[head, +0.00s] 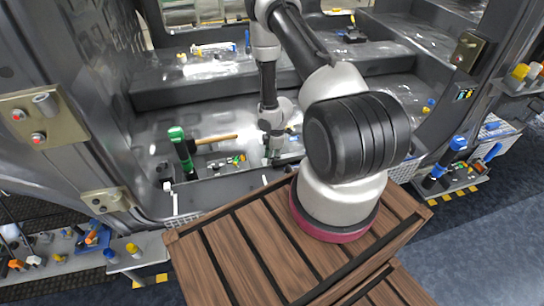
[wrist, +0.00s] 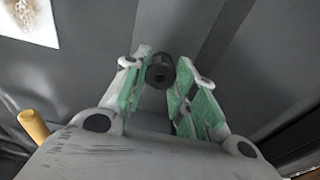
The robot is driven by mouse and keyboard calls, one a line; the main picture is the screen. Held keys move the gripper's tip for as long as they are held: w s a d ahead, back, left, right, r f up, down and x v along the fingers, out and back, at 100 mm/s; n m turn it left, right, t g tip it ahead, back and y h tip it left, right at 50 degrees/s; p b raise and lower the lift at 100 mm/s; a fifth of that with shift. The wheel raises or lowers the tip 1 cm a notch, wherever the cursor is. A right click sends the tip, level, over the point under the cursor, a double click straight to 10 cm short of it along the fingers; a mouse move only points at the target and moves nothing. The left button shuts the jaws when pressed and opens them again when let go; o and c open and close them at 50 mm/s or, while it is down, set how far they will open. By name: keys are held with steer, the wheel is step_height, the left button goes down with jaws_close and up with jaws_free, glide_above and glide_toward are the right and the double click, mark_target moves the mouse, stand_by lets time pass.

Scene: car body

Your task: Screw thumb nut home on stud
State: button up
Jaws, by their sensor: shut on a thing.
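The thumb nut (wrist: 160,72) is a dark round knob with a hole in its middle, seen in the wrist view between the green-padded fingers of my gripper (wrist: 164,75). The fingers are shut on it, one on each side. The stud cannot be made out; the nut and the fingers cover that spot. In the head view my gripper (head: 273,156) is small and low inside the car body, and the nut cannot be told apart there.
The handle also shows in the wrist view (wrist: 33,126). Grey car-body panels (head: 240,75) surround the work area. A slatted wooden crate top (head: 235,250) lies in front.

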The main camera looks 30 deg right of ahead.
steer(key=shift+f, duration=0.4)
steer(key=o, duration=0.9)
steer(key=shift+c, duration=1.2)
steer(key=n, duration=0.4)
steer(key=shift+n+g, duration=0.3)
steer(key=shift+n, duration=0.7)
